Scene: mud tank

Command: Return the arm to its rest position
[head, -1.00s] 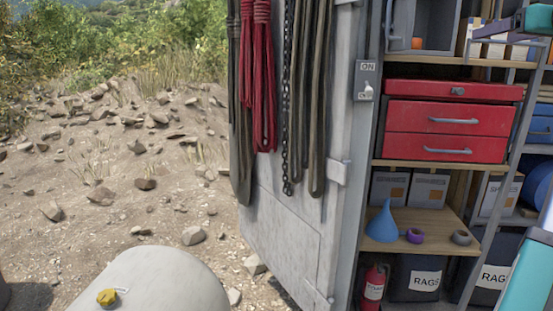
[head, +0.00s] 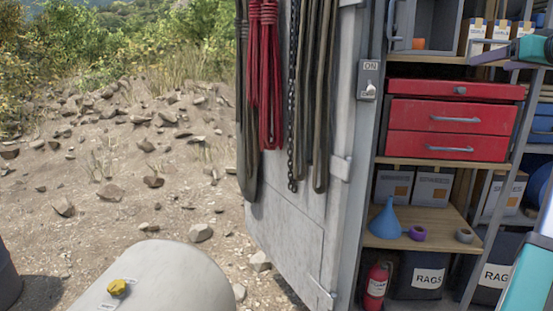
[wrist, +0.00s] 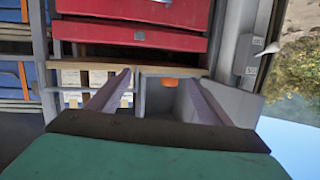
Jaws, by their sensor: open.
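My gripper (head: 488,57) is at the upper right of the head view, in front of the shelving. Its two fingers also show in the wrist view (wrist: 158,76), spread apart with nothing between them. Behind them in the wrist view are an open grey box (wrist: 165,97) with an orange item (wrist: 168,82) and the red drawer unit (wrist: 130,35). My arm's teal and white links come in from the right edge of the head view. The rest of the arm is out of view.
The open cabinet door (head: 300,215) hangs with ropes and a chain. A switch (head: 370,82) is on the frame. A blue funnel (head: 385,222), a purple roll (head: 417,233) and a grey roll (head: 464,236) stand on a shelf. A fire extinguisher (head: 376,285) is below. Stony ground lies left.

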